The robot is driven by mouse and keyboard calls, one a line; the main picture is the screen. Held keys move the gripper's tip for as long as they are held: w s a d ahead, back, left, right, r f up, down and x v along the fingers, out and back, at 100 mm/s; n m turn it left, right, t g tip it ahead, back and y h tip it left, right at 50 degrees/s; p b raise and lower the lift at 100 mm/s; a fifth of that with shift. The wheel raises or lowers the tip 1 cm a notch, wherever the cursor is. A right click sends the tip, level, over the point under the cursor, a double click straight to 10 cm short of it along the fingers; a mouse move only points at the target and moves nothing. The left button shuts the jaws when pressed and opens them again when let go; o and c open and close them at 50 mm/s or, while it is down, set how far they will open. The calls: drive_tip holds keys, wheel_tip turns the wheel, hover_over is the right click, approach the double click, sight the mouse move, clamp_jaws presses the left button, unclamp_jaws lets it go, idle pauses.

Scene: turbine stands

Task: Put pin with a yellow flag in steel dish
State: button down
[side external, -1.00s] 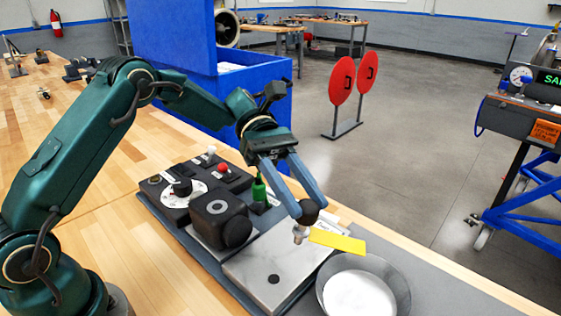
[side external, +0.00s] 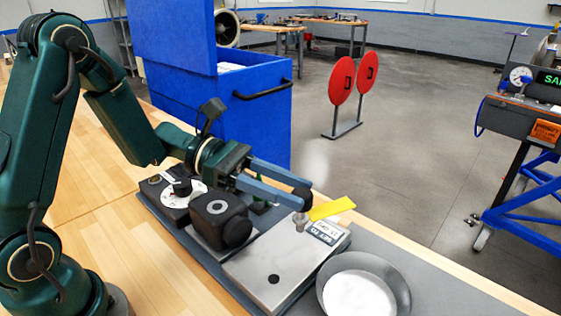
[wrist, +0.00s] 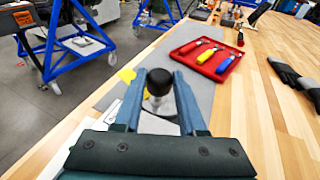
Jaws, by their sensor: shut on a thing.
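The pin, with a black knob on top (wrist: 158,83), a metal shank (side external: 300,222) and a yellow flag (side external: 331,208), is held in my gripper (side external: 303,199). My gripper reaches nearly level from the left, its fingers either side of the knob. The flag sticks out to the right in the side view; it also shows left of the fingers in the wrist view (wrist: 126,75). I cannot tell whether the shank's lower end is clear of the plate. The steel dish (side external: 401,289), round with a pale inside, stands in front and to the right of the pin.
Under the pin is a metal plate (side external: 258,262) with a dark hole and a label. In the wrist view, a red tool tray (wrist: 207,55) and dark gloves (wrist: 297,78) lie beyond.

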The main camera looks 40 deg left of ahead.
drive_tip(key=shift+s+d+f, duration=0.2)
drive_tip(key=shift+d+f, duration=1.45)
drive_tip(key=shift+s+d+f, duration=0.15)
drive_tip(key=shift+d+f, duration=1.5)
drive_tip(key=shift+s+d+f, duration=0.2)
drive_tip(key=shift+d+f, duration=1.45)
drive_tip(key=shift+f, duration=0.15)
drive_tip(key=shift+c, duration=2.4)
unclamp_jaws()
